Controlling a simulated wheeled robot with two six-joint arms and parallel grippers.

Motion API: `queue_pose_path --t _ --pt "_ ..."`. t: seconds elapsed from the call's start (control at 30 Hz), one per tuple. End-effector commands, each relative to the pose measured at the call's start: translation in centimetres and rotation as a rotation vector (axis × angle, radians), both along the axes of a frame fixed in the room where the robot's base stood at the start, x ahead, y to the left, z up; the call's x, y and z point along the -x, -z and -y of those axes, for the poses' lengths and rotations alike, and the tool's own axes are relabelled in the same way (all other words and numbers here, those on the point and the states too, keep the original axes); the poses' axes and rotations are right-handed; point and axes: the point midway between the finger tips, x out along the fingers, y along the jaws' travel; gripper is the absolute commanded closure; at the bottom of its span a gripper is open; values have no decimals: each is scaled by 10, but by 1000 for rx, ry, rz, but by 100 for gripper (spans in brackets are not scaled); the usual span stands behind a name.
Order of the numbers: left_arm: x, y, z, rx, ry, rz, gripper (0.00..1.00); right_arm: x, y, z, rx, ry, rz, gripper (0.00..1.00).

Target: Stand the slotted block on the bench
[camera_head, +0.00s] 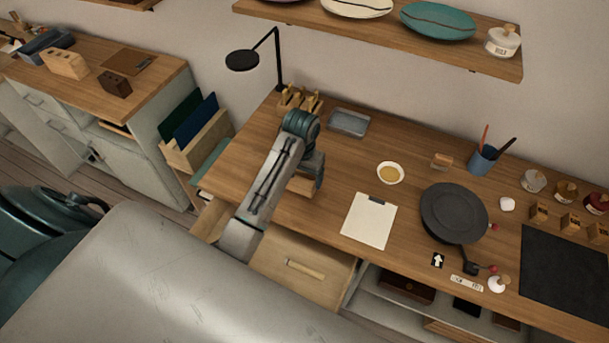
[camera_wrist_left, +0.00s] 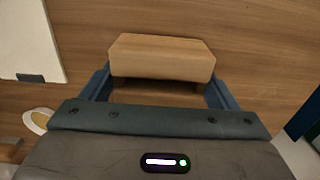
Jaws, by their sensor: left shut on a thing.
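A light wooden block (camera_wrist_left: 162,57), which I take to be the slotted block, sits between the two fingers of my left gripper (camera_wrist_left: 160,88). In the head view the gripper (camera_head: 308,182) is over the left part of the bench (camera_head: 345,165), and a piece of the block (camera_head: 300,187) shows beneath it. The gripper is shut on the block. The wrist view shows a smooth face and dark gaps along its near edge; I cannot make out its slots clearly. Whether it touches the bench top is hidden. My right gripper is not in view.
Behind the gripper stand a holder with several brass-coloured pieces (camera_head: 299,99), a black lamp (camera_head: 243,60) and a grey tray (camera_head: 348,122). A clipboard (camera_head: 369,220), a small bowl (camera_head: 390,173) and a dark round turntable (camera_head: 454,211) lie to the right. An open drawer (camera_head: 300,270) is below.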

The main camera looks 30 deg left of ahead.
Motion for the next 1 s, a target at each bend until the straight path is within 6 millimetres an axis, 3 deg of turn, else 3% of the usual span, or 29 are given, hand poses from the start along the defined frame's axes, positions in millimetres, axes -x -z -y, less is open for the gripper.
queue_pose_path --t 0.03,0.13,0.27,0.5,0.87,0.9,0.97,1.0 --pt "-6 -2 -1 0 0 -1 46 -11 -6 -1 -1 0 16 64" --pt "-13 0 -2 0 1 0 46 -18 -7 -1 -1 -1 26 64" --pt "-22 2 -3 0 0 -4 46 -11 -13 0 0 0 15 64" --pt "-20 34 -3 1 0 -2 46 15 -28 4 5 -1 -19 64" --pt "-20 40 -3 1 0 -1 46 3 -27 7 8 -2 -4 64" --pt "-20 40 -3 1 0 -1 12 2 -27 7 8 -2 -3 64" --pt "-20 40 -3 1 0 -1 1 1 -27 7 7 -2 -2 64" --pt "-20 40 -3 1 0 -1 0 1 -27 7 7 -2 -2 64"
